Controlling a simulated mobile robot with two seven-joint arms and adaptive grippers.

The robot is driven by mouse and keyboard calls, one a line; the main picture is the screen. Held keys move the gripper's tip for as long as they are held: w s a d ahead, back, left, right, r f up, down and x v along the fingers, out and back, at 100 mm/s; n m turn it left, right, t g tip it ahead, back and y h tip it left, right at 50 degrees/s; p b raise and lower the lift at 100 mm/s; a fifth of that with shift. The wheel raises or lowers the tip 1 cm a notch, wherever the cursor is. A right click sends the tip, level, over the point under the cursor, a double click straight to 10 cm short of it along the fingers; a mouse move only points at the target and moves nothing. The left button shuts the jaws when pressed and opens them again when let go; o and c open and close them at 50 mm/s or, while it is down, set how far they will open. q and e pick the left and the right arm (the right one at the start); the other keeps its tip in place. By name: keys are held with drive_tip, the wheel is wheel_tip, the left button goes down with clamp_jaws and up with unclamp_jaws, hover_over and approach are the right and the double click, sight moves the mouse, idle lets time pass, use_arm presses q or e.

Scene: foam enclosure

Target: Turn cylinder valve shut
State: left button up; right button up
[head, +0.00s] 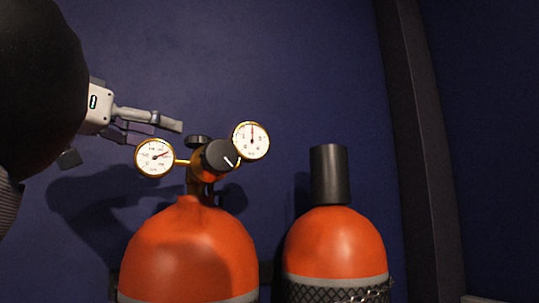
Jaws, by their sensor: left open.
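An orange gas cylinder (190,250) stands upright at the lower middle. On its neck sits a brass regulator with a black round knob (220,156) that carries a white mark. A small dark handwheel (197,141) shows just behind and above it, partly hidden by the knob; I take this as the cylinder valve. A left gauge (155,157) and a right gauge (251,140) flank the knob. My left gripper (160,130) is open at the upper left, its fingers above the left gauge and left of the handwheel, apparently holding nothing. My right gripper is not in view.
A second orange cylinder (334,242) with a tall black cap (329,174) stands to the right. Black netting (335,294) wraps its lower part. A dark blue wall (300,70) is behind, with a dark vertical post (415,130) at right. Space above the regulator is clear.

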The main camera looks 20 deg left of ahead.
sight(188, 140)
use_arm(q)
drive_tip(key=w, duration=0.3)
drive_tip(key=w+d, duration=0.1)
drive_tip(key=w, duration=0.5)
drive_tip(key=shift+w+d, duration=0.25)
drive_tip(key=shift+d, duration=0.15)
drive_tip(key=shift+c, duration=0.5)
drive_tip(key=c, duration=1.1)
